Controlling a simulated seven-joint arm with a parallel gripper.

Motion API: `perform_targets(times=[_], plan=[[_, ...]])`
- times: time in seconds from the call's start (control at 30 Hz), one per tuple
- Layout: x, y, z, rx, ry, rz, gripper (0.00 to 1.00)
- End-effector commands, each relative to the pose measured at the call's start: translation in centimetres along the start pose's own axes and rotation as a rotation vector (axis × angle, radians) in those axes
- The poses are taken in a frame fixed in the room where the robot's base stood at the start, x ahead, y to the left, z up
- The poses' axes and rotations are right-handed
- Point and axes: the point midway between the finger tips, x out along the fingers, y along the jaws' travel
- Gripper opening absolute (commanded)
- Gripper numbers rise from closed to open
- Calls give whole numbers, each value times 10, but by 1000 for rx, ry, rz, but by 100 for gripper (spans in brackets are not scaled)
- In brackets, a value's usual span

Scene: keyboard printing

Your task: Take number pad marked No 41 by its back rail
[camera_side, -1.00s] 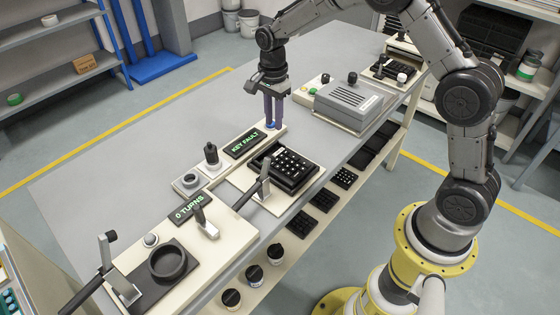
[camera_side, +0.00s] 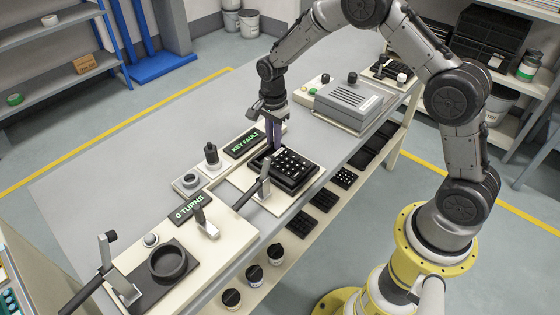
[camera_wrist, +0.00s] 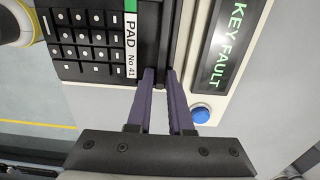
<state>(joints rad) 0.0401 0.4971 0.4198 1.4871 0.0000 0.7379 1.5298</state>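The number pad (camera_side: 288,168) is a black block of dark keys with white marks, on a cream station plate. In the wrist view, its white-and-green label (camera_wrist: 131,45) reads "PAD No 41". A dark strip (camera_wrist: 168,28) runs along its back edge, beside the KEY FAULT display. My gripper (camera_wrist: 161,72) points down at this back edge, its purple fingers apart on either side of the dark strip. I see no clear contact with it. In the side view, my gripper (camera_side: 273,150) is behind the pad, its tips partly hidden.
The KEY FAULT display (camera_side: 244,143) and a blue button (camera_wrist: 201,112) are close behind the pad. A black lever (camera_side: 262,180) stands at its front left. A grey box (camera_side: 348,103) sits to the right. Open grey table (camera_side: 130,165) lies to the left.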

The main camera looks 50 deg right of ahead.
Motion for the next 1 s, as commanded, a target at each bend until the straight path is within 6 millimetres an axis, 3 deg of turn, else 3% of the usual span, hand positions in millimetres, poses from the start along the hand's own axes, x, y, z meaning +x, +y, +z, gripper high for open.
perform_targets(times=[0.1,1.0], plan=[[0,0,0,0,0,0,0],[-1,0,0,0,0,-1,0]])
